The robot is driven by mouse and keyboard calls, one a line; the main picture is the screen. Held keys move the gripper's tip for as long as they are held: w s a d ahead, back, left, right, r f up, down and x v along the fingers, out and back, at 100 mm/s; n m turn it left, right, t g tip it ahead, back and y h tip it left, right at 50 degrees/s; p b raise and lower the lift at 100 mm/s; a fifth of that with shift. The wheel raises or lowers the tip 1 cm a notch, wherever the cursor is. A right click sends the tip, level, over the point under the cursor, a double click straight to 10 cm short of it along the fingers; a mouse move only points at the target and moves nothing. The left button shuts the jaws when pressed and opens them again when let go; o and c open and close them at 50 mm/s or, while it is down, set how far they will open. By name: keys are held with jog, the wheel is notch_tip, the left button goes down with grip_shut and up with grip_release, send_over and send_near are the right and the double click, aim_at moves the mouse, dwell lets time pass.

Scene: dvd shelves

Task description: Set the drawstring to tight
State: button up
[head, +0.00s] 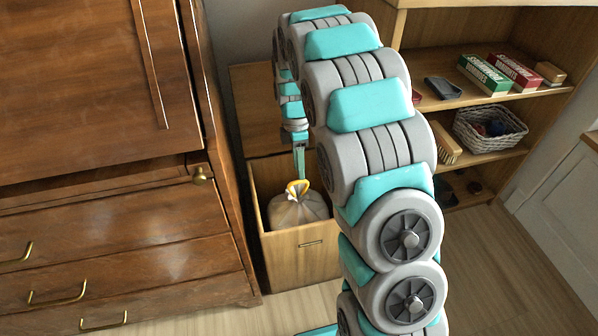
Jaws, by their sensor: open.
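A pale, translucent bag (297,212) sits in an open wooden bin or drawer (305,255) at the middle of the view.
A dark wooden cabinet (90,80) with brass-handled drawers stands close on the left. At right, open shelves (465,95) hold boxes, a brush (446,143) and a wicker basket (491,129). A white cabinet (560,200) stands far right. Wooden floor (490,270) is free at lower right.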

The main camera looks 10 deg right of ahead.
jog(key=r, duration=0.2)
jog(key=w+r, duration=0.1)
jog(key=r, duration=0.2)
dwell(0.3)
jog(key=s+r+m, duration=0.4)
jog(key=s+m, duration=0.1)
jog(key=s, duration=0.4)
jog(key=s+r+m, duration=0.4)
jog(key=s, duration=0.6)
jog(key=s+m, duration=0.9)
jog(key=s, duration=0.9)
jog(key=shift+s+f, duration=0.15)
jog(key=shift+f, duration=0.3)
